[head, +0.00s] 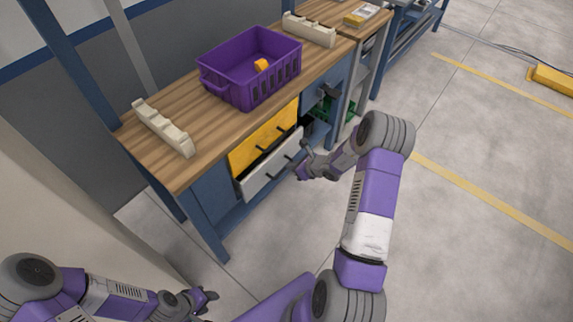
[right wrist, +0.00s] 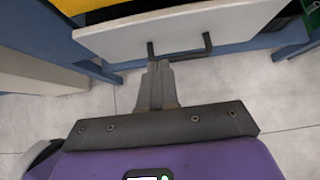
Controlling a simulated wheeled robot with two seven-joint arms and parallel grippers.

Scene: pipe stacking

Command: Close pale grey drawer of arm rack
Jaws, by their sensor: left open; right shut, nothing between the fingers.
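The pale grey drawer (head: 268,174) is below the yellow drawer (head: 265,138) and stands out a little past it, partly open. Its front also shows at the top of the right wrist view (right wrist: 180,32), with a dark bar handle (right wrist: 208,44). My right gripper (head: 301,162) is in front of the drawer's right part. In the right wrist view its shut, empty fingertips (right wrist: 159,66) are by the left end of the handle; I cannot tell whether they touch. My left gripper (head: 207,299) is open and empty, low at the front, far from the drawer.
A wooden workbench top (head: 200,115) holds a purple crate (head: 240,88) with an orange item inside, and cream notched racks (head: 163,127) at both sides. A blue bench leg (head: 209,225) stands left of the drawers. The floor (head: 450,150) at right is open.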

